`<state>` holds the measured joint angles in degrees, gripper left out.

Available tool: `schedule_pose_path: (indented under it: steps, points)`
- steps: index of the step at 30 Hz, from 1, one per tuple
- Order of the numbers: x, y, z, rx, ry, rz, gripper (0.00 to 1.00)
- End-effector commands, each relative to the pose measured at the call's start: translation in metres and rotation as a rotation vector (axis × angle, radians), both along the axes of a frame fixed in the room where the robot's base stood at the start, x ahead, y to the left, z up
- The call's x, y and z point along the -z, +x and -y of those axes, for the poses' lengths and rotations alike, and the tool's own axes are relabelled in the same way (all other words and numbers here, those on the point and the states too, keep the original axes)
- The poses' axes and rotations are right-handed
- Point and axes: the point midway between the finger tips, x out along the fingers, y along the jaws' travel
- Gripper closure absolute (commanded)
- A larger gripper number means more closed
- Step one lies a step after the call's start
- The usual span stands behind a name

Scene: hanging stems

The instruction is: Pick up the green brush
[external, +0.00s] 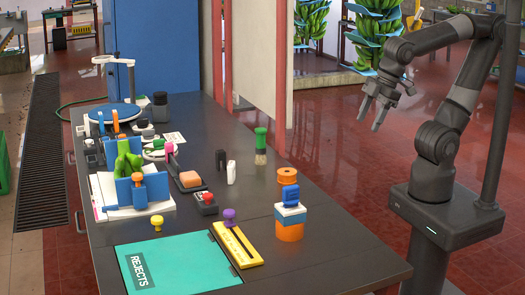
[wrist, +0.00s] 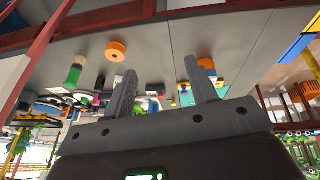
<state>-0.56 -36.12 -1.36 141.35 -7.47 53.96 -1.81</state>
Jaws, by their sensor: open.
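The green brush (external: 260,140) stands upright on the dark table, green handle up and pale bristles down, near the table's right edge. It also shows in the wrist view (wrist: 73,76), where the scene is upside down, to the left of my fingers. My gripper (external: 370,120) is open and empty. It is in the air off the table's right side, apart from the brush. Both fingers show in the wrist view (wrist: 160,72) with nothing between them close by.
A white-and-black clip-like item (external: 231,172) is left of the brush. A teal REJECTS mat (external: 185,263) lies at the front.

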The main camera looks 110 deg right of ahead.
Motion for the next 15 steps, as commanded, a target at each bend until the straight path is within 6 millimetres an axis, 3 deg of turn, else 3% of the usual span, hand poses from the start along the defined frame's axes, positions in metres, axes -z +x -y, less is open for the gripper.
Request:
schedule_pose_path:
  steps: [15]
  points:
    - [0.058,0.055,0.108,-0.241,-0.493,-0.560,0.48]
